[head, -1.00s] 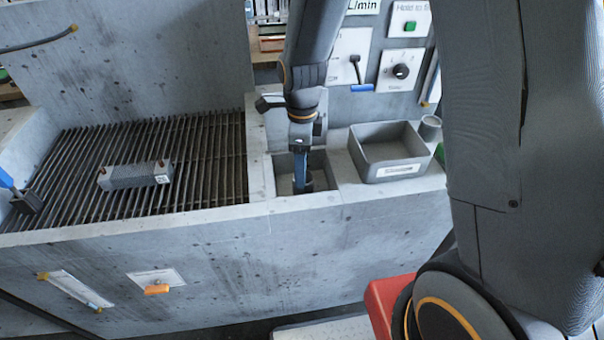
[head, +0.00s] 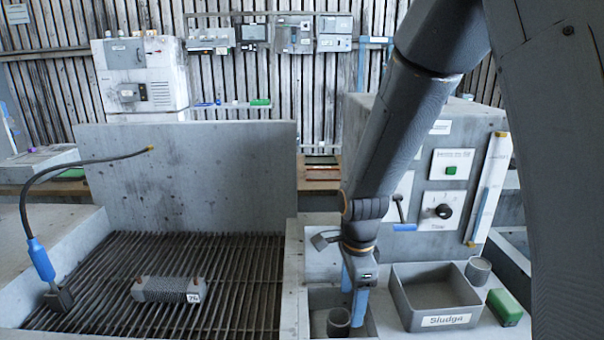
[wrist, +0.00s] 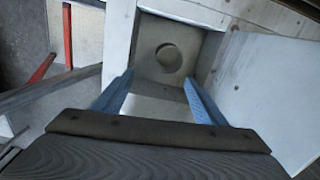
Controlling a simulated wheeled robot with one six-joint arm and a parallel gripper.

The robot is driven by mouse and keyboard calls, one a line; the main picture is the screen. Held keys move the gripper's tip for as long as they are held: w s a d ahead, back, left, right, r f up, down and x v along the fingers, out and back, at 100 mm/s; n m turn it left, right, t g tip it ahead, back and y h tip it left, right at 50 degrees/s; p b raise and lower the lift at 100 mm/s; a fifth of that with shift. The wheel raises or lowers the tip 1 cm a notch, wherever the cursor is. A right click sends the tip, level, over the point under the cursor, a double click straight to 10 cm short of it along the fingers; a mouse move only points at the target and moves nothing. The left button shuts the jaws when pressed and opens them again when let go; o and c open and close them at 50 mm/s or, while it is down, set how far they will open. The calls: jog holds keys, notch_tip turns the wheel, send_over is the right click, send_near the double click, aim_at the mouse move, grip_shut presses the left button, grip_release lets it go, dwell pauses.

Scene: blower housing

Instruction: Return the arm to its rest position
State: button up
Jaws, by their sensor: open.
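My gripper (head: 353,298) points down over a square recess in the concrete bench, with its blue fingers apart and nothing between them. In the wrist view my gripper (wrist: 158,85) is open above the same recess. A small grey round cup (head: 338,322) stands in the recess, just left of the fingers in the head view. A round shape (wrist: 168,57) shows on the recess floor in the wrist view, beyond the fingertips. I cannot tell the exact gap between the fingertips and the cup.
A grey bin marked "Sludga" (head: 418,320), a small cup (head: 478,270) and a green block (head: 505,306) stand close on the right. A finned block (head: 165,289) lies on the grate (head: 240,290) at left. A control box (head: 450,180) stands behind the bin.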

jog(key=s+d+r+n, duration=0.2)
jog(key=s+d+n, duration=0.1)
jog(key=n, duration=0.5)
jog(key=s+d+r+n+t, duration=0.1)
jog(key=s+d+r+n, duration=0.2)
jog(key=s+n, duration=0.3)
jog(key=shift+s+d+r+n, duration=0.25)
jog(key=shift+d+n, duration=0.55)
jog(key=shift+n, duration=0.7)
